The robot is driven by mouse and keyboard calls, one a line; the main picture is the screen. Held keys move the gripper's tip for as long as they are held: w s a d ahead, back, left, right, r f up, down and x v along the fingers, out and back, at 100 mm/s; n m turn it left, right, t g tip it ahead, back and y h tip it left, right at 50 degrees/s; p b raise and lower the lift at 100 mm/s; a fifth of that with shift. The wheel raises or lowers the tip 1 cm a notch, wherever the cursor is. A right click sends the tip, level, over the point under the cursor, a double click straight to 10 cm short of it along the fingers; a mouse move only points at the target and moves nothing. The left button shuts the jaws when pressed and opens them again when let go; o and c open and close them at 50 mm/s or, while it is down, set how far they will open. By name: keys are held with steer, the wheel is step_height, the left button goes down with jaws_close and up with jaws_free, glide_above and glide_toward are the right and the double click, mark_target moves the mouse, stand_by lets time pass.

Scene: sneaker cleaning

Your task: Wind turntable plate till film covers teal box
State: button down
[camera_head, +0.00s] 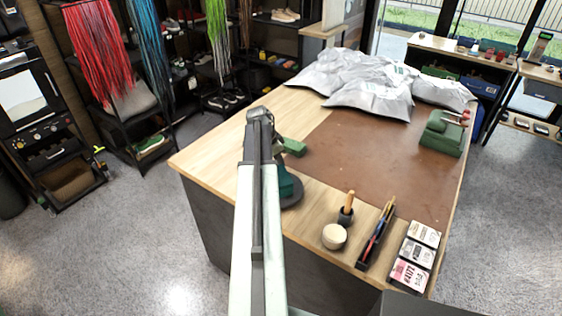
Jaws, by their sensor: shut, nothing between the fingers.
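My arm reaches up from the bottom centre, and my gripper (260,118) is at its far end, over the left part of the wooden table. It is shut and holds nothing. A teal box (290,186) stands just right of my arm, partly hidden by it. Under the box is a dark round turntable plate (296,201), of which only the right edge shows. A small green object (294,147) lies beyond the box, close to the right of my gripper; I cannot tell what it is. I cannot make out any film on the box.
The wooden table (212,153) bears a brown mat (370,150), silvery bags (365,85) at the back and a green box-like item (443,133) at right. A brush holder (345,215), round tub (334,236), pen tray (375,235) and cards (414,255) stand in front. The mat's middle is clear.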

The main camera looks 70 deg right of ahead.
steer(key=shift+w+a+r, duration=0.1)
steer(key=shift+w+a, duration=0.5)
steer(key=shift+a, duration=0.2)
steer(key=shift+w+a, duration=0.3)
steer(key=shift+w, duration=0.25)
